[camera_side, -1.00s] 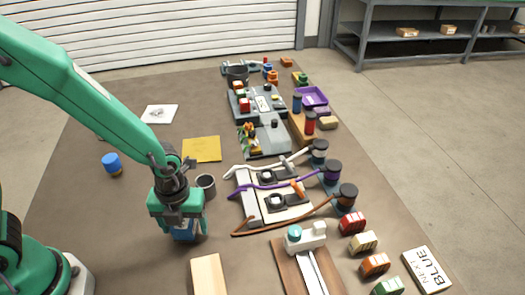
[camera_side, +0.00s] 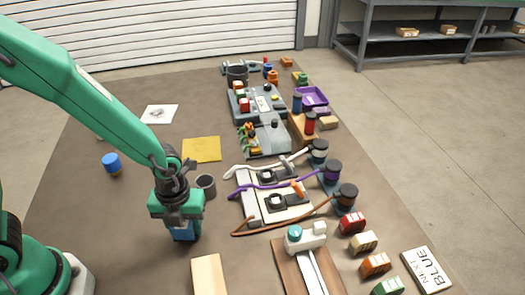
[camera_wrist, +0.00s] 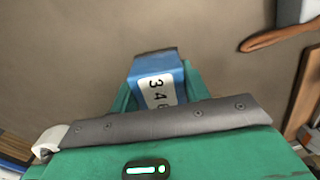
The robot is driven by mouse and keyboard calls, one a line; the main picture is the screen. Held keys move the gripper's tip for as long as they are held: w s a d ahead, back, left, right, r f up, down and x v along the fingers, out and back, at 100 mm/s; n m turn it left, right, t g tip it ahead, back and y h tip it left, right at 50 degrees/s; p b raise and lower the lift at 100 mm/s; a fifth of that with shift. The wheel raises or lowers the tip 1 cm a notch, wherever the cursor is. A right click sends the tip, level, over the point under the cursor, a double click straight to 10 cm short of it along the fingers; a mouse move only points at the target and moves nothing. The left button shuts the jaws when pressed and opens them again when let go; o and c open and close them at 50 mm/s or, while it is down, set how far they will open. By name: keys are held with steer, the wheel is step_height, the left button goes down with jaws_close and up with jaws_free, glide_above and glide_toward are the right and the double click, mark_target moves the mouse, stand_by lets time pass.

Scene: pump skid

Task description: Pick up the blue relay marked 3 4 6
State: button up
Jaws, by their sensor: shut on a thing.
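The blue relay (camera_wrist: 158,72) is in the wrist view, between the green fingers of my gripper (camera_wrist: 157,90). Its white label reads 3 4 6, with the last digit partly covered by my gripper's body. In the side view the relay (camera_side: 183,233) shows as a blue block below my gripper (camera_side: 182,225), which is shut on it. I cannot tell for certain whether its underside is clear of the table.
A dark cup (camera_side: 206,186) stands just behind my gripper. A wooden block (camera_side: 208,274) lies in front. A brown cable (camera_side: 285,222) and a cable board lie to the right. A blue cylinder (camera_side: 111,164) stands to the left. Red, cream, orange and green blocks line the right edge.

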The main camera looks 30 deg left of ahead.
steer(key=shift+r, duration=0.15)
steer(key=shift+r, duration=1.9)
steer(key=s+d+r, duration=0.6)
steer(key=s+r, duration=0.1)
steer(key=s, duration=0.2)
steer(key=shift+s+d, duration=0.25)
steer(key=shift+s, duration=0.1)
steer(key=shift+w, duration=0.15)
